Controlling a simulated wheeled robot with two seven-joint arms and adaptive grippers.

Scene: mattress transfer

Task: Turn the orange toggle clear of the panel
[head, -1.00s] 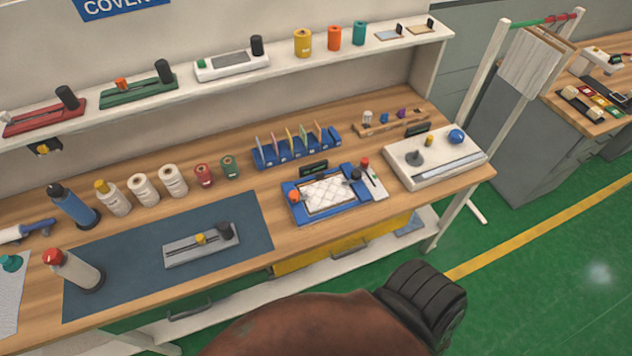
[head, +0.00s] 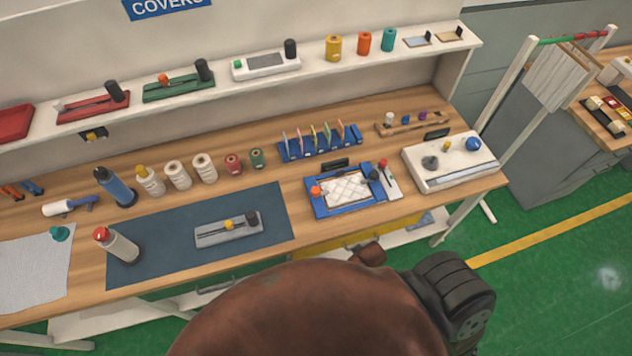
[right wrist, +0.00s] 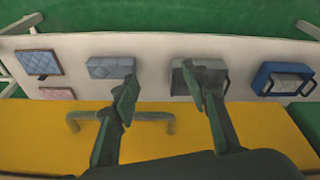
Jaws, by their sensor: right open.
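The orange toggle (head: 315,190) is a small round knob on the left side of a blue frame (head: 322,209) on the workbench. A white quilted panel (head: 345,188) lies in the frame, just right of the toggle. From the head view I cannot tell whether the toggle overlaps the panel's edge. My right gripper (right wrist: 163,82) is open and empty in the right wrist view, in front of a yellow drawer front and a white lower shelf. The toggle is not in that view. My left gripper is not in view.
A white device (head: 450,172) stands right of the frame, and a blue rack (head: 318,150) stands behind it. A grey fixture (head: 228,233) lies on the dark blue mat (head: 165,262). The yellow drawer front (right wrist: 250,130) has a bar handle. Quilted blocks sit on the white lower shelf (right wrist: 150,50).

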